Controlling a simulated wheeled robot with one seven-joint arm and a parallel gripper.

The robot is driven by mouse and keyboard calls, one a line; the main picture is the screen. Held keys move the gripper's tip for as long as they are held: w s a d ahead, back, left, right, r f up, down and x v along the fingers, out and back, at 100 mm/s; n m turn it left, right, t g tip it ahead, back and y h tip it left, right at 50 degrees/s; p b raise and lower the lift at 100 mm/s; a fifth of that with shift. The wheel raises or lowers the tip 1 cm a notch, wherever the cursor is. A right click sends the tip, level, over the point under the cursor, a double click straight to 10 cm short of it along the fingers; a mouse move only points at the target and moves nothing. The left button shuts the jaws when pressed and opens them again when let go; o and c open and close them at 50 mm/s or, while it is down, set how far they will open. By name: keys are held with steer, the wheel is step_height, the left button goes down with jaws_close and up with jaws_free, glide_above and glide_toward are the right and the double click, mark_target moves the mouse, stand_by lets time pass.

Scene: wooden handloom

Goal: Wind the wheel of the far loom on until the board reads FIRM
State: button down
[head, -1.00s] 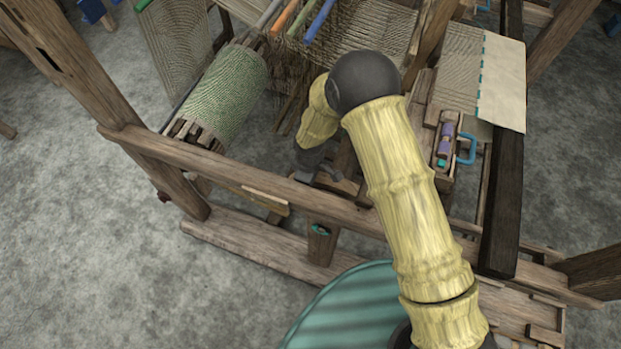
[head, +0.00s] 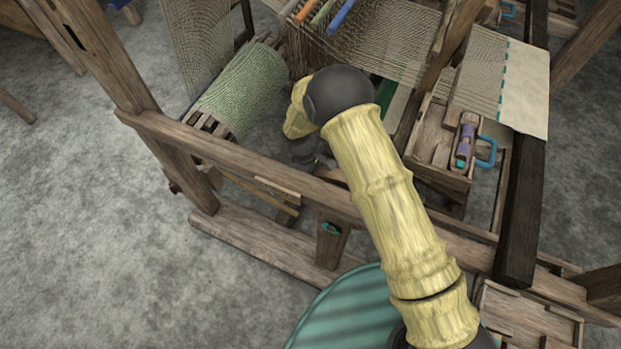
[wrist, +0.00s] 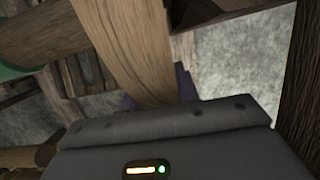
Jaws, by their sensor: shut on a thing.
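My gripper shows in the wrist view (wrist: 158,90), its dark purple fingers on either side of a light brown wooden bar (wrist: 137,45). The bar runs from the top edge of that view down between the fingers, and the gripper is shut on it. I cannot tell whether this bar is part of the wheel. In the head view my arm reaches over the loom's front rail (head: 250,163), and its end is mostly hidden low behind the rail. No wheel rim shows clearly, and no board with a reading is in view.
A roll of green cloth (head: 240,92) lies left of my arm. The thick frame post (head: 110,80) stands at left. Grey floor is open at lower left.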

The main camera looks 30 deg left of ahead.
steer(key=c, duration=1)
jaws_free()
steer(key=p+v, duration=0.9)
steer(key=v, duration=0.8)
steer(key=shift+w+a+r, duration=0.1)
steer(key=shift+w+r, duration=0.05)
steer(key=shift+r, duration=0.05)
steer(key=shift+s, duration=0.25)
